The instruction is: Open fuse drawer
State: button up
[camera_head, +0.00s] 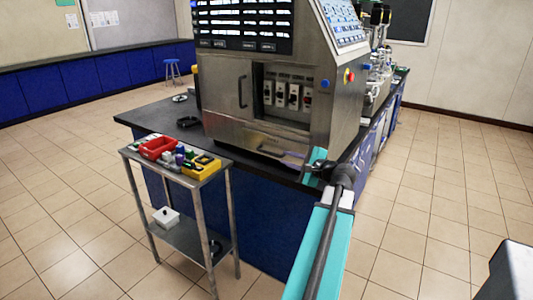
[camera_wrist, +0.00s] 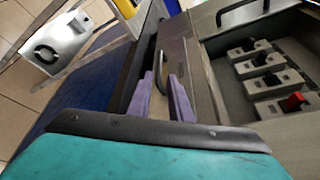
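The fuse drawer (camera_head: 250,137) is a steel front low on the metal cabinet, below the open bay, and looks closed. Its curved bar handle (camera_wrist: 161,68) shows in the wrist view, just beyond and between my fingertips. My gripper (camera_wrist: 161,84) has two purple fingers standing apart, with a gap between them. Whether either finger touches the handle is not clear. In the head view my gripper (camera_head: 292,158) is at the drawer's front, partly hidden by my teal arm.
The cabinet's open bay holds several breakers (camera_head: 293,96), also in the wrist view (camera_wrist: 262,63). A steel cart (camera_head: 225,190) with a red bin (camera_head: 158,147) and a yellow item (camera_head: 201,167) stands left of my arm. A white box (camera_head: 166,217) sits on its lower shelf.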

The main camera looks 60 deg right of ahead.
aim_at(269, 153)
jog(key=p+x, duration=0.1)
jog(key=x, duration=1.3)
jog(key=shift+p, duration=0.3)
grip_shut()
